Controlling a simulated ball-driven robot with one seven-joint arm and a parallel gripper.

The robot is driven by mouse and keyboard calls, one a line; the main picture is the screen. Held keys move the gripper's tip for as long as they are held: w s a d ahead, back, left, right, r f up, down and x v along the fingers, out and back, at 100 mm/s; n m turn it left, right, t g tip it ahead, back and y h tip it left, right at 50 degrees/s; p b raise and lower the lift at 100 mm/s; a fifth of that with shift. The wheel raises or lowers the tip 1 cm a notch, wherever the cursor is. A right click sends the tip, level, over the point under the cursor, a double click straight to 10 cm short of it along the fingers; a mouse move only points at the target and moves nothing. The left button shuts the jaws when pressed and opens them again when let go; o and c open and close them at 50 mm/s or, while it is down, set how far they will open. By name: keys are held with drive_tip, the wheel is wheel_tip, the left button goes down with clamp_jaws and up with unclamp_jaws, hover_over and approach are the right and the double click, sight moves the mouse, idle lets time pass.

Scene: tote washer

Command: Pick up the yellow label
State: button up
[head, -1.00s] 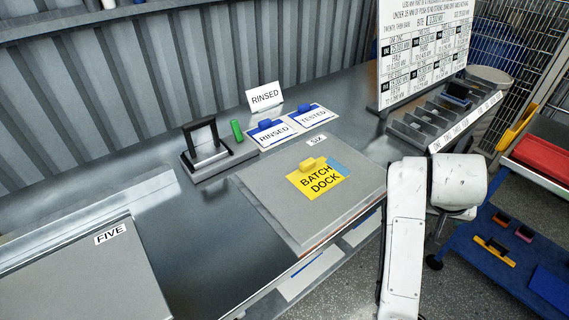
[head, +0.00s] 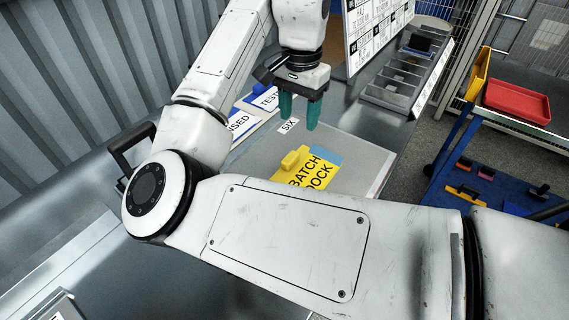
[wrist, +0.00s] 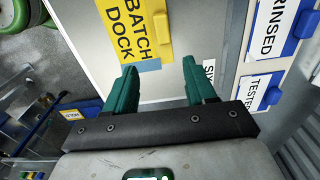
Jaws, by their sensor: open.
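The yellow label (head: 316,178), marked BATCH DOCK, lies flat on the grey lid (head: 250,163) by the SIX tag. It has a raised yellow grip tab (head: 293,158) and a light blue patch at one edge. My arm hides part of the label in the head view. My gripper (head: 299,117) is open and empty, pointing down above the lid, beyond the label. In the wrist view the label (wrist: 128,28) lies ahead of the fingers (wrist: 160,70), toward the upper left, apart from them.
Blue-tabbed RINSED (wrist: 272,32) and TESTED (wrist: 258,92) cards lie beside the lid. A grey slotted rack (head: 400,80) and white board (head: 372,30) stand beyond. A blue cart with a red tray (head: 517,101) is at right.

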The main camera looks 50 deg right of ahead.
sight(294, 153)
drive_tip(key=f, duration=1)
drive_tip(key=shift+w+a+f, duration=0.25)
drive_tip(key=shift+w+f, duration=0.1)
clamp_jaws()
